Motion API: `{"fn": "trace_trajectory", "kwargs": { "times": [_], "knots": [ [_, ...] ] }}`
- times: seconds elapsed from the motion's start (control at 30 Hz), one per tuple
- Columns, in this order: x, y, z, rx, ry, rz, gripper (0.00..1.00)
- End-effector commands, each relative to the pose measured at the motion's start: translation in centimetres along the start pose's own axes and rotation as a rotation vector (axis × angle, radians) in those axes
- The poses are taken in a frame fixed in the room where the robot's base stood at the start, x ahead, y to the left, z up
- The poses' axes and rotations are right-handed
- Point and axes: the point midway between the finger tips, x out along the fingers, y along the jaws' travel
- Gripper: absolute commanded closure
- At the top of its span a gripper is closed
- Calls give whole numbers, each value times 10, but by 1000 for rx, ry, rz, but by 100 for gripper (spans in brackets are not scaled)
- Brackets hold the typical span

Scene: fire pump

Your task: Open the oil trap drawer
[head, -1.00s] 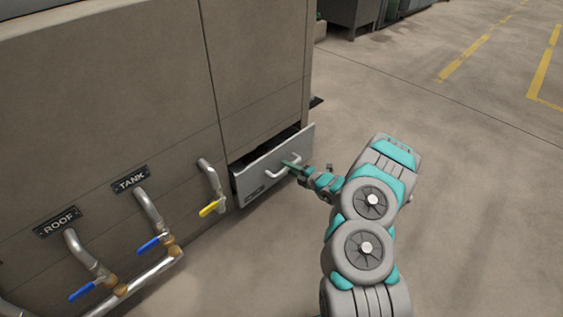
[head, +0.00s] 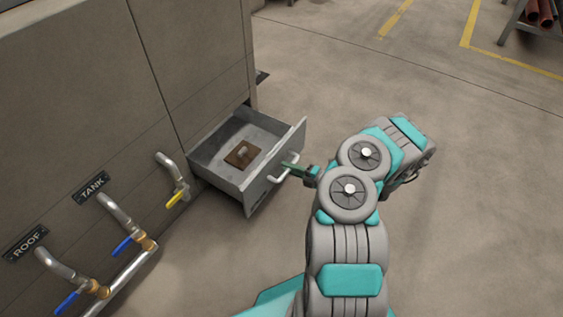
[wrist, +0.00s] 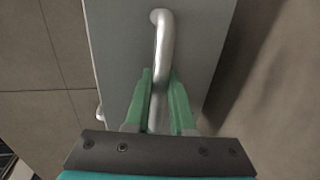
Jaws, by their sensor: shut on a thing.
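The oil trap drawer (head: 262,190) is a grey metal drawer low in the beige cabinet, pulled well out, with its inside visible from above. In the wrist view the green fingers of my gripper (wrist: 160,85) are shut on the handle (wrist: 163,40), one on each side of the bar. The drawer front (wrist: 200,60) fills the view behind it.
Pipes with a yellow-handled valve (head: 175,197) and blue-handled valves (head: 122,246) stick out of the cabinet left of the drawer, near labels TANK (head: 93,186) and ROOF (head: 25,243). The concrete floor (head: 440,220) to the right is clear.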

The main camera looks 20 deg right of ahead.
Motion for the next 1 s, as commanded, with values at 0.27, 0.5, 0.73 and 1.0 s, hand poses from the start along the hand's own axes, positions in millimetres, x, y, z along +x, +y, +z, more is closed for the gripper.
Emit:
{"fn": "trace_trajectory", "kwargs": {
  "times": [0.27, 0.5, 0.73, 1.0],
  "knots": [
    [-4, -2, -1, 1, 3, -1, 100],
    [-4, -2, -1, 0, 2, -1, 72],
    [-4, -2, 0, 0, 1, 0, 48],
    [-6, -1, 0, 0, 0, 0, 48]
  ]
}}
